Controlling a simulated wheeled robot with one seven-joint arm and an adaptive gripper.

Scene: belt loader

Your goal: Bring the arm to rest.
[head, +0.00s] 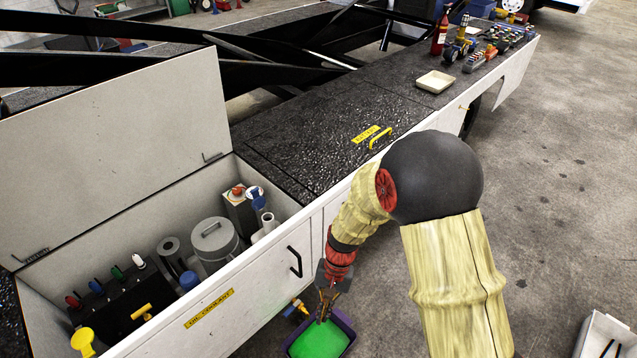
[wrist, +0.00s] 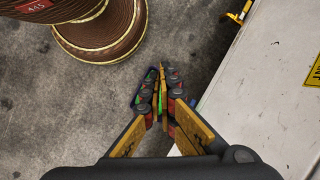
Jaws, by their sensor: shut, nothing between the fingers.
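My arm reaches down on the right of the open white compartment in the head view. My gripper (head: 325,303) hangs outside the loader's side, in front of and above a purple tray (head: 338,349) with a bright green inside. In the wrist view my gripper (wrist: 161,70) shows its fingers closed together, with nothing between them. The green and purple of the tray show partly behind the fingers there; most of it is hidden.
The open compartment (head: 270,250) holds a grey canister (head: 213,240), bottles and colored valves. A black handle (head: 295,262) and yellow tap (head: 298,306) stick out near my gripper. A cream tray (head: 435,81) sits on the dark deck.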

